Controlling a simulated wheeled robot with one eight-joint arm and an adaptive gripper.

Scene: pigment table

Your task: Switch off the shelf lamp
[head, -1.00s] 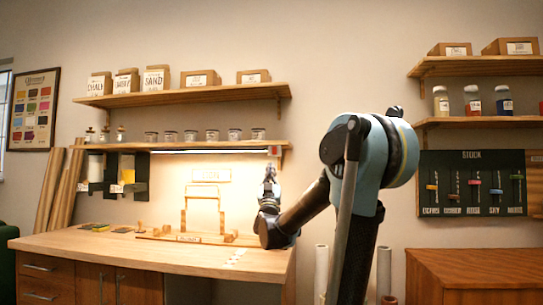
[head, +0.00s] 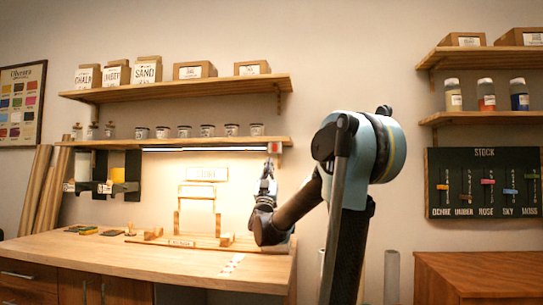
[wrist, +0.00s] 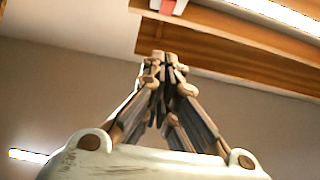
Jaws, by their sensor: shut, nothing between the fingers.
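The shelf lamp (head: 205,149) is a lit strip under the lower left shelf. It also shows as a bright bar in the wrist view (wrist: 275,14). A small red-and-white switch box (head: 274,148) sits at the lamp's right end, on the shelf underside; part of it shows at the top of the wrist view (wrist: 167,6). My gripper (head: 268,168) points up just below the switch box, with a gap visible between them. In the wrist view my gripper's fingertips (wrist: 163,58) are together and empty, below the box in the picture.
The lower left shelf (head: 120,143) carries several jars. The workbench (head: 130,254) below holds a wooden frame (head: 197,207). Black holders (head: 132,180) hang at the left. A stock board (head: 484,183) is on the right wall. The wall between is clear.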

